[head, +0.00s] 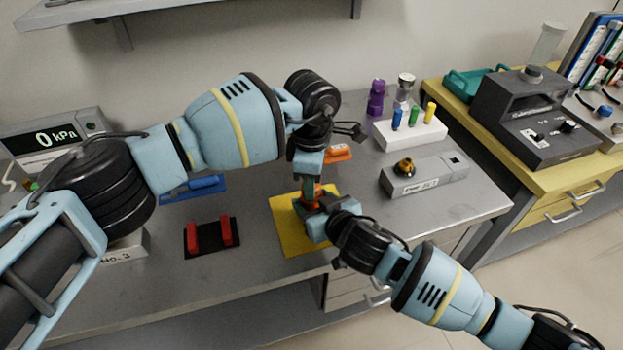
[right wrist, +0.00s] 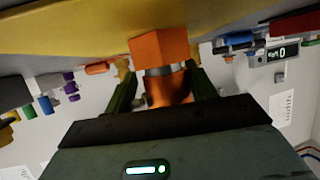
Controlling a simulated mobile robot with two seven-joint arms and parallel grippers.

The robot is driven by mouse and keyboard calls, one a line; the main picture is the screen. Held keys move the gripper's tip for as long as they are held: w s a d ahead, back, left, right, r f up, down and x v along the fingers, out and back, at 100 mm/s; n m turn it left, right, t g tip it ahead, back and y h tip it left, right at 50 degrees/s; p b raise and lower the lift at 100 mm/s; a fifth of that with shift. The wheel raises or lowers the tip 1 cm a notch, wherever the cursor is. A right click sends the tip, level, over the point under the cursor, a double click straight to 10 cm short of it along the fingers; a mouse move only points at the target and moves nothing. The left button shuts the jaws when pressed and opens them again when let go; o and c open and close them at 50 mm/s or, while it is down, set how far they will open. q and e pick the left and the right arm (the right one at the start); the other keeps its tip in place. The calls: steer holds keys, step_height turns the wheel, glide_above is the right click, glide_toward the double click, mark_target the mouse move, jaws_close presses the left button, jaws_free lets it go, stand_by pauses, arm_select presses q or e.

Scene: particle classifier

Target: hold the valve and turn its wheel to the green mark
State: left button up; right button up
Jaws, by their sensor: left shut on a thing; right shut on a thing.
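The orange valve (head: 318,194) is on the yellow mat (head: 290,240), mostly hidden by my grippers. In the right wrist view the valve (right wrist: 160,48) shows as an orange block with a grey metal collar and a rounded orange part nearer the camera. My left gripper (head: 307,180) points down from above and is shut on the valve's upper part. My right gripper (head: 308,207) reaches in from the lower right and is shut on the valve from the side; in the right wrist view its fingers (right wrist: 160,88) stand on both sides of the orange body. The wheel and green mark cannot be made out.
A black pad with red uprights (head: 211,236) and a blue-handled item (head: 205,186) lie left of the mat. An orange item (head: 338,153) lies behind it. A white block with coloured pegs (head: 410,133) and a grey box (head: 424,177) stand to the right.

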arm_select(q)
steer(key=shift+n, duration=0.9)
steer(key=o, duration=1)
step_height(320, 180, up, 12)
steer(key=shift+r, duration=0.1)
